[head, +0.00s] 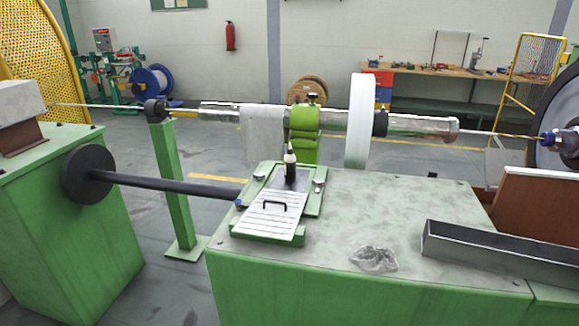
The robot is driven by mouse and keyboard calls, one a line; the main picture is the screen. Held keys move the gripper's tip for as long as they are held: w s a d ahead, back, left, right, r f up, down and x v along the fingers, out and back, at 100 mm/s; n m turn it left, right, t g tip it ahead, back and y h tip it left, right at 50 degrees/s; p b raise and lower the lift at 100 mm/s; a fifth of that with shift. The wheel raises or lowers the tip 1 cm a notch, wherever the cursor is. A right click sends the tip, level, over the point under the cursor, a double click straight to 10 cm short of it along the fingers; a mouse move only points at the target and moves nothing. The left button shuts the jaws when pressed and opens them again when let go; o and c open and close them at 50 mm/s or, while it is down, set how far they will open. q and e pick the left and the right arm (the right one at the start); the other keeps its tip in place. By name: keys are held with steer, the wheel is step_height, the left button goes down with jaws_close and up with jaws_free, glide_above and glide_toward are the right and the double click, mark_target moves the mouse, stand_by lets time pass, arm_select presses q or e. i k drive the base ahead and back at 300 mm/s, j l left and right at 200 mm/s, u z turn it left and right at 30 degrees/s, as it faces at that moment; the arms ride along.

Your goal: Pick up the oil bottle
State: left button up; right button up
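The oil bottle (290,168) is small and dark with a pale pointed top. It stands upright at the back of the green machine table, on or just behind a dark plate (287,182). A light slatted cover (271,216) with a black handle lies in front of it. Neither of my grippers shows in the head view.
A crumpled grey cloth (374,259) and a long metal tray (500,252) lie on the green table (365,215). A white wheel (359,120) and a horizontal tube stand behind the bottle. A dark shaft (165,183) runs to the left. The table's middle is clear.

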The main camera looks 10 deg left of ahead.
mark_target(290, 158)
steer(key=i+j+z, duration=0.15)
steer(key=i+z, duration=0.15)
steer(key=z, duration=0.2)
steer(key=i+j+z, duration=0.2)
steer(key=z, duration=0.25)
steer(key=i, duration=0.05)
